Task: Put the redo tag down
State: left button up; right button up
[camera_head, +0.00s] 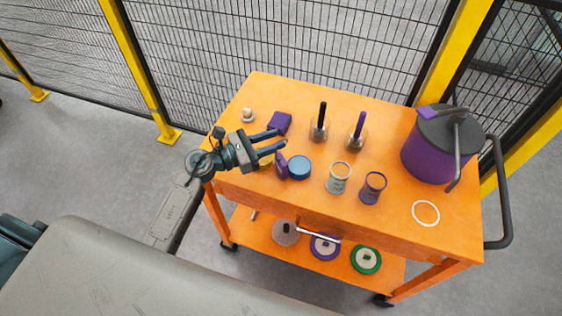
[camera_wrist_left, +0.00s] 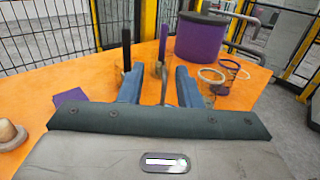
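No thing in view can be read as the redo tag for certain. A flat purple square (camera_head: 280,122) lies on the orange cart top (camera_head: 300,92), just beyond my left fingertips; it also shows in the left wrist view (camera_wrist_left: 70,97). A small purple upright piece (camera_head: 281,166) stands against a blue round tin (camera_head: 299,167), on the near side of the fingers. My left gripper (camera_head: 281,138) is over the cart's left part, its fingers apart. In the wrist view a thin grey strip (camera_wrist_left: 164,84) shows between the fingers, touching neither that I can see. My right gripper is out of view.
Two brushes in jars, dark (camera_head: 320,122) and purple (camera_head: 357,132), stand behind two cups (camera_head: 339,178) (camera_head: 373,187). A large purple pot (camera_head: 435,150) stands right. A pale ring (camera_head: 425,213) lies at the right front. Mesh fencing (camera_head: 280,40) stands behind.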

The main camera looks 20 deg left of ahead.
aim_at(287, 138)
pick_arm(q)
jog(key=p+x, duration=0.2)
jog(key=x, duration=0.1)
jog(key=shift+d+r, duration=0.1)
jog(key=shift+d, duration=0.35)
jog(key=shift+w+d, duration=0.25)
jog(key=shift+w, duration=0.05)
jog(key=shift+a, duration=0.1)
grip_shut()
